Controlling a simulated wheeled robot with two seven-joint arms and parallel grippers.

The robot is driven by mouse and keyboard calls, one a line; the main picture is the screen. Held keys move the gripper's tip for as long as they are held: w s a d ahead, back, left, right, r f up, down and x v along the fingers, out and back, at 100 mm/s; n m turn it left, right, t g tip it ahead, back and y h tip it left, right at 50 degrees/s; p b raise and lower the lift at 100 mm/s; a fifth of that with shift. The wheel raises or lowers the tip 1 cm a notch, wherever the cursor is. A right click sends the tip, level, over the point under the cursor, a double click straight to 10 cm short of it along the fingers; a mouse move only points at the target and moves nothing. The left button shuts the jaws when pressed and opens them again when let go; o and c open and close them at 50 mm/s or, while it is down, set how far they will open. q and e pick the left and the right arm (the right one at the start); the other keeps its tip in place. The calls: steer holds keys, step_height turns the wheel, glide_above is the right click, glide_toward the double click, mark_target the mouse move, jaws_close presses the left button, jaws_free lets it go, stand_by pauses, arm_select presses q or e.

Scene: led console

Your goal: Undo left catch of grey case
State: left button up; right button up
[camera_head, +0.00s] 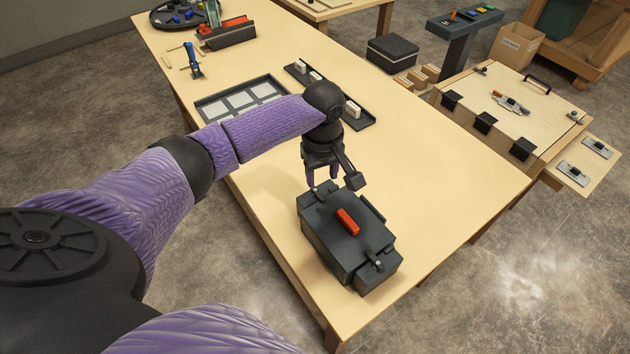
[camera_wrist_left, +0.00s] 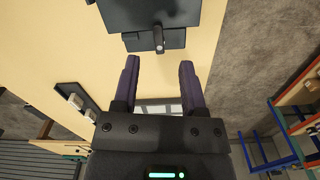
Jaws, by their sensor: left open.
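The dark grey case (camera_head: 325,235) sits on the wooden table near its front right end, with a red handle (camera_head: 347,221) on its lid. One catch (camera_head: 378,265) shows on its near side. My left gripper (camera_head: 322,182) is just above the far end of the case, pointing down, open and empty. In the left wrist view the case (camera_wrist_left: 150,12) is at the top, and a small catch (camera_wrist_left: 158,40) sticks out from its edge. It lies just beyond and between the open fingertips (camera_wrist_left: 158,66), not touching them. My right gripper is not in view.
A tray with pale panels (camera_head: 240,98) and a dark rack (camera_head: 355,115) lie behind my left gripper. A red-topped device (camera_head: 228,33) and a blue tool (camera_head: 193,62) are farther back. The table right of the case is clear.

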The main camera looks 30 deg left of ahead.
mark_target(318, 195)
arm_select(q)
steer(key=a+f+n+b, duration=0.1)
steer(key=f, duration=0.1)
steer(key=w+a+f+b, duration=0.1)
steer(key=f, duration=0.2)
steer(key=a+f+n+b, duration=0.1)
steer(key=f, duration=0.1)
steer(key=shift+w+f+n, duration=0.2)
steer(key=shift+w+n, duration=0.05)
steer(key=shift+n, duration=0.05)
jaws_close()
